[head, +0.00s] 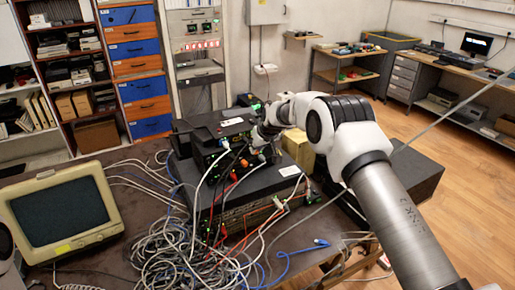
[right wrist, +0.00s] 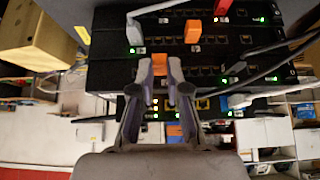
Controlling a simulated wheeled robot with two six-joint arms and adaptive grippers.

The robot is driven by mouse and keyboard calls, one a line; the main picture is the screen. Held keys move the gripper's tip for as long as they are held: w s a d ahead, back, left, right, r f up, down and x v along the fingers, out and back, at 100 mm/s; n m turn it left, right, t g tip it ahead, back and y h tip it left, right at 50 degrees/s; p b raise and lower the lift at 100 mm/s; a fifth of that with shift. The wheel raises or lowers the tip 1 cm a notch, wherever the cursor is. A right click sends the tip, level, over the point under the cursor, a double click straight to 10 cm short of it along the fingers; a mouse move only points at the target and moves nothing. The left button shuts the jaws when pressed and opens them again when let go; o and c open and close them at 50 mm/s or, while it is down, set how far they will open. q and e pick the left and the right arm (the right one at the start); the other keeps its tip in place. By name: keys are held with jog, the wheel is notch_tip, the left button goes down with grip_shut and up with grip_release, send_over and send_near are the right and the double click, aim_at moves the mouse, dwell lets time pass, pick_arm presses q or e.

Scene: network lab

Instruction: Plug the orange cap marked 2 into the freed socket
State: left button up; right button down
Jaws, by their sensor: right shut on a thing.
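My right gripper (right wrist: 160,76) is shut on an orange cap (right wrist: 159,64), which shows between its fingertips in the right wrist view. The cap is in front of the stacked black switches (right wrist: 110,73); I cannot tell whether it touches a socket. Any number on it is not readable. A second orange cap (right wrist: 193,32) sits in the upper switch, up and right of the gripper. Another orange piece (right wrist: 174,132) shows lower down, partly behind the fingers. In the head view my right gripper (head: 262,137) is at the front of the switch stack (head: 232,152), partly hidden by its arm.
White, black and red cables are plugged in around the gripper. A white plug (right wrist: 134,34) is close at its upper left. A tangle of grey cables (head: 180,245) covers the table front. An old monitor (head: 65,210) stands at left. A yellow box (head: 299,150) is beside the stack.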

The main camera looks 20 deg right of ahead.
jog(key=shift+w, duration=0.25)
dwell(0.5)
jog(key=c, duration=1.1)
grip_release()
jog(key=v, duration=1.2)
jog(key=shift+w, duration=0.1)
